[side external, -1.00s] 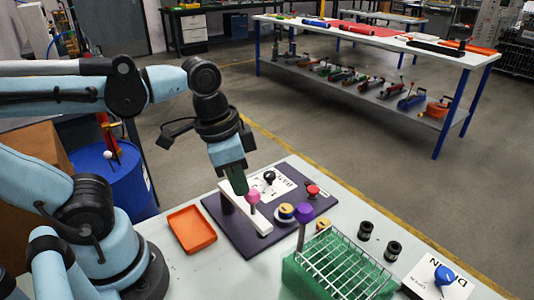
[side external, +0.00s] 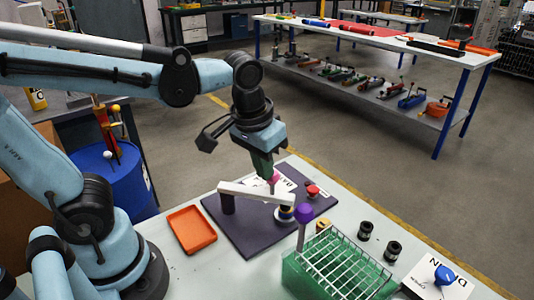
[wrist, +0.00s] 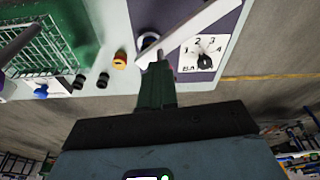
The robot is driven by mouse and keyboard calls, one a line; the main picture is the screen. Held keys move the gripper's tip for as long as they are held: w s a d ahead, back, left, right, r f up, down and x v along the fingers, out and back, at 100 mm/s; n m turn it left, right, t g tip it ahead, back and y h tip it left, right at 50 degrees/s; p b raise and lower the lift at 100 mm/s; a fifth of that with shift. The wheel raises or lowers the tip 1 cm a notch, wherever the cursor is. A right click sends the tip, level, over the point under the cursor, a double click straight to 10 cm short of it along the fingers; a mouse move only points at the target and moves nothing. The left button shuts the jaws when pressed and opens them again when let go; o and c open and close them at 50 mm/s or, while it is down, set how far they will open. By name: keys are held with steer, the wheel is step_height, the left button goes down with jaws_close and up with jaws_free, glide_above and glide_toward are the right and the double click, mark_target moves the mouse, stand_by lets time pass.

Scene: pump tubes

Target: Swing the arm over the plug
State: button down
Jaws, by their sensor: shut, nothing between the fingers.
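The white swing arm (side external: 258,192) runs from its dark post (side external: 227,204) on the purple base board (side external: 236,232) to a free end at the right. In the wrist view, the white arm (wrist: 205,28) crosses beside the dark plug ring.
A purple-topped post (side external: 303,214) and a wire rack on a green block (side external: 345,265) stand to the right. A red button (side external: 312,191) is on the board. An orange tray (side external: 192,230) lies left. Two black cylinders (side external: 365,230) stand beyond the rack.

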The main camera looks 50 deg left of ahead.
stand_by(0.7)
steer(key=s+d+r, duration=0.2)
steer(key=s+r, duration=0.4)
steer(key=r, duration=0.5)
steer(key=w+a+f, duration=0.1)
steer(key=w+f, duration=0.4)
steer(key=f, duration=0.6)
steer(key=shift+w+a+n, duration=0.25)
steer(key=shift+a+n, duration=0.1)
steer(key=shift+n, duration=0.05)
stand_by(0.5)
